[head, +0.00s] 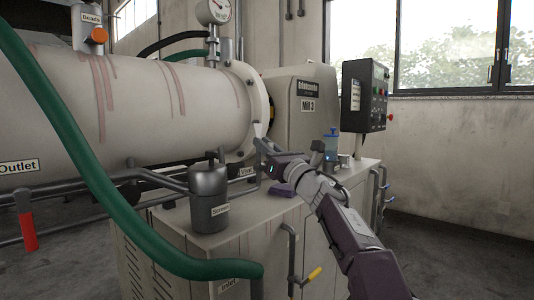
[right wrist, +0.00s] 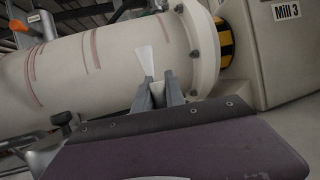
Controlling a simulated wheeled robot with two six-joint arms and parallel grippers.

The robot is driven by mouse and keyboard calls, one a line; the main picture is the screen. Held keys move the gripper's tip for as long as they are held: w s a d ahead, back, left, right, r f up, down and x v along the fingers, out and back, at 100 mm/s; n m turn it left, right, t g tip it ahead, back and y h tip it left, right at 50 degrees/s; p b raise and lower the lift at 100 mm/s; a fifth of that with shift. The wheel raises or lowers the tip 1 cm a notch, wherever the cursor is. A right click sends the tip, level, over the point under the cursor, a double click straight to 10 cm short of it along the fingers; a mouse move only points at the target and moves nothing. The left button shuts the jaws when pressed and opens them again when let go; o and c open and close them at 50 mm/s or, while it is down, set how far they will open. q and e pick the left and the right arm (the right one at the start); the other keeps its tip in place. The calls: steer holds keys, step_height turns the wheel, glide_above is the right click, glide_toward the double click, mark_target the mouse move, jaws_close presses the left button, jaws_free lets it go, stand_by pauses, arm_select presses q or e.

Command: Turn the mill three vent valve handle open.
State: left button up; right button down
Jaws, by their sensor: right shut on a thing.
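The vent valve handle is a pale, tapered lever (head: 257,130) standing up in front of the mill's white drum, above the Vent label (head: 247,172). It also shows in the right wrist view (right wrist: 146,60), sticking out beyond my fingers. My right gripper (head: 262,145) is shut on this handle near its lower part; its fingertips show in the right wrist view (right wrist: 162,92). The valve body is mostly hidden behind my gripper. My left gripper is not in view.
The drum (head: 160,100) and the Mill 3 housing (head: 300,110) stand close behind my gripper. A grey strainer pot (head: 208,195) stands on the cabinet top at the left. A green hose (head: 75,140) crosses the front left. A control box (head: 365,95) stands at the right.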

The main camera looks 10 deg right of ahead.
steer(key=shift+s+a+n, duration=0.1)
steer(key=shift+a+n, duration=0.05)
steer(key=shift+n, duration=0.35)
steer(key=c, duration=1.4)
jaws_free()
steer(key=shift+s+f+b, duration=0.25)
steer(key=shift+b, duration=0.25)
steer(key=b+v, duration=0.2)
steer(key=v, duration=0.6)
steer(key=shift+s+d+b, duration=0.15)
steer(key=shift+d+b, duration=0.15)
steer(key=shift+b, duration=0.1)
